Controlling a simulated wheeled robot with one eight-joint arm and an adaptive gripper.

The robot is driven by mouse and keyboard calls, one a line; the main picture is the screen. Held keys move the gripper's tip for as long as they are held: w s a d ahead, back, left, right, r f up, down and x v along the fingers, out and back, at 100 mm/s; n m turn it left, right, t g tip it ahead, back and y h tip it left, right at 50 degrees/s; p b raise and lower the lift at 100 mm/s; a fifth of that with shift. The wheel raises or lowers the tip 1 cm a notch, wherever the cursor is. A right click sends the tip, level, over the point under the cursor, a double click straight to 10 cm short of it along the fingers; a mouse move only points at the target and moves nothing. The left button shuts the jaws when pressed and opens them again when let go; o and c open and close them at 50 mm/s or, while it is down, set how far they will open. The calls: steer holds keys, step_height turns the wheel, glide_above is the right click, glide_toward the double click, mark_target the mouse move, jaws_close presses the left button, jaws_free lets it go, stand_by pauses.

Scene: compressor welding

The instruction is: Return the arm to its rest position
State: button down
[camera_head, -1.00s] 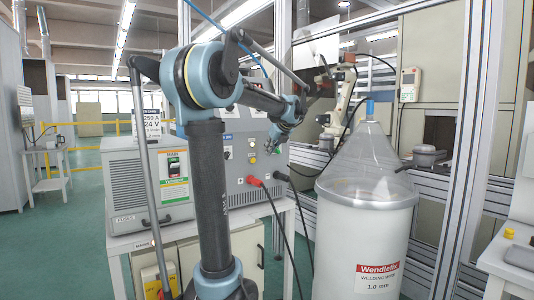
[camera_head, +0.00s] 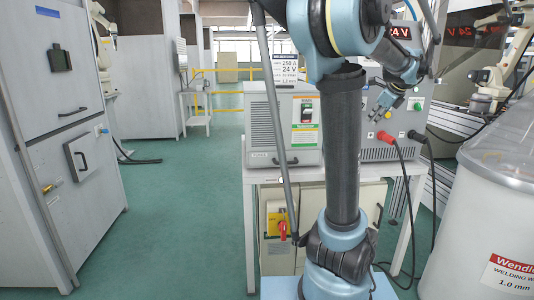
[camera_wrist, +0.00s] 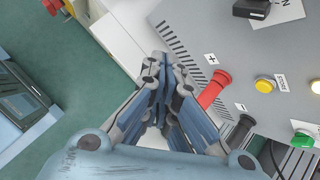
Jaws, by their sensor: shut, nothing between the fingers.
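My arm stands in the middle of the head view, its dark column upright and its upper links folded over at the top. My gripper (camera_head: 382,110) hangs at the arm's end in front of the grey welding power source (camera_head: 375,145). In the wrist view my gripper (camera_wrist: 166,68) is shut and empty, its fingertips together. Behind it there lies the power source's panel (camera_wrist: 235,50) with a red plug (camera_wrist: 214,88), a dark plug (camera_wrist: 240,130) and a yellow button (camera_wrist: 265,84). I cannot tell the gap to the panel exactly.
A white table (camera_head: 318,174) carries the power source and a grey unit (camera_head: 283,125). A wire drum (camera_head: 470,240) stands at the right, close to the arm. Tall grey cabinets (camera_head: 60,120) stand at the left. Green floor (camera_head: 180,220) is open between cabinets and table.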

steer(key=s+a+f+n+g, duration=0.2)
steer(key=s+a+f+n, duration=0.45)
steer(key=a, duration=0.35)
steer(key=s+a+f+n+g, duration=0.1)
steer(key=s+a+f+n, duration=0.55)
steer(key=a+n, duration=0.2)
steer(key=s+a+f+n+g+h, duration=0.1)
steer(key=s+a+f+n, duration=0.4)
steer(key=s+f+n, duration=0.7)
steer(key=shift+s+a+f+g+h, duration=0.2)
steer(key=shift+s+f+g+h, duration=0.2)
steer(key=shift+s+f, duration=0.6)
steer(key=shift+r, duration=0.15)
steer(key=shift+w+f, duration=0.2)
steer(key=shift+w, duration=0.2)
